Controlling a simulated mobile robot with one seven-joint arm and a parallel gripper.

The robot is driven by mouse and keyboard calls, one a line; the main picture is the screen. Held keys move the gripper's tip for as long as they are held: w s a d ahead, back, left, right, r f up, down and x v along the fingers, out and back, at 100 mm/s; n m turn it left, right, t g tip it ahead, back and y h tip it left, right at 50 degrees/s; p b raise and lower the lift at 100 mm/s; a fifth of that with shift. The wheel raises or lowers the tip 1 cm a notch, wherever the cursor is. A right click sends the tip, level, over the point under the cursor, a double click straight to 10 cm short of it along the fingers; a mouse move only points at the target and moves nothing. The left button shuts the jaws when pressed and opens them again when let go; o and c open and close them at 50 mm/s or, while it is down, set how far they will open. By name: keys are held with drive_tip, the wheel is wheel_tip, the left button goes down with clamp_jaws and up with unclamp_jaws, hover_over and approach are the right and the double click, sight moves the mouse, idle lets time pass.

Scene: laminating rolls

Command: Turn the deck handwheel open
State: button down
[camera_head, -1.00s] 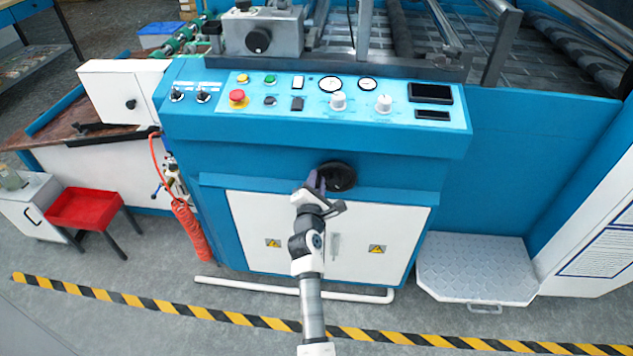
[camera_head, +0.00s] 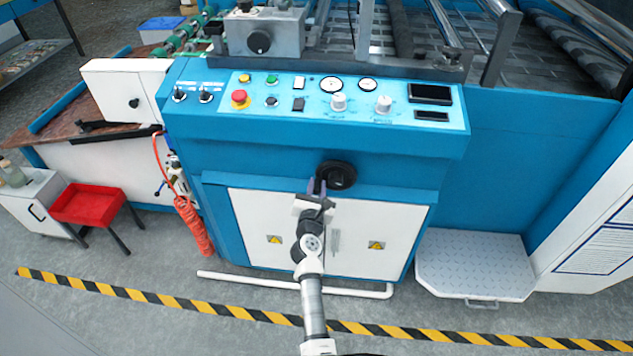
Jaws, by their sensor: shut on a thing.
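The deck handwheel (camera_head: 338,176) is a black round wheel on the blue front of the machine, above the white cabinet doors. My gripper (camera_head: 317,187) reaches up to the wheel's lower left rim from below.
The control panel (camera_head: 340,100) with knobs, gauges and a red button lies above the wheel. White cabinet doors (camera_head: 270,240) are behind my arm. A red tray stool (camera_head: 88,203) stands left, a metal step (camera_head: 475,262) right. A striped floor line (camera_head: 180,309) crosses in front.

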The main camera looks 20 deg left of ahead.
sight(344, 190)
drive_tip(key=d+f+n, duration=0.1)
drive_tip(key=n, duration=0.2)
drive_tip(key=d+f+n+p, duration=0.1)
drive_tip(key=n, duration=0.3)
drive_tip(key=d+f+n, duration=0.1)
drive_tip(key=f+n, duration=0.1)
drive_tip(key=n, duration=0.2)
drive_tip(key=shift+w+d, duration=0.1)
drive_tip(key=shift+w, duration=0.3)
drive_tip(key=n, duration=0.2)
drive_tip(key=d+n, duration=0.1)
drive_tip(key=d+n+p, duration=0.1)
drive_tip(key=n, duration=0.1)
drive_tip(key=shift+w+d+n, duration=0.15)
drive_tip(key=shift+w+n, duration=0.15)
drive_tip(key=shift+w, duration=0.05)
drive_tip(key=shift+w+d+r+n, duration=0.15)
drive_tip(key=shift+d+n, duration=0.35)
drive_tip(key=shift+n, duration=0.65)
drive_tip(key=shift+w+d+r+n, duration=0.15)
drive_tip(key=shift+d+n, duration=0.3)
drive_tip(key=shift+n, duration=0.7)
drive_tip(key=c, duration=1.6)
unclamp_jaws()
drive_tip(key=shift+o, duration=0.2)
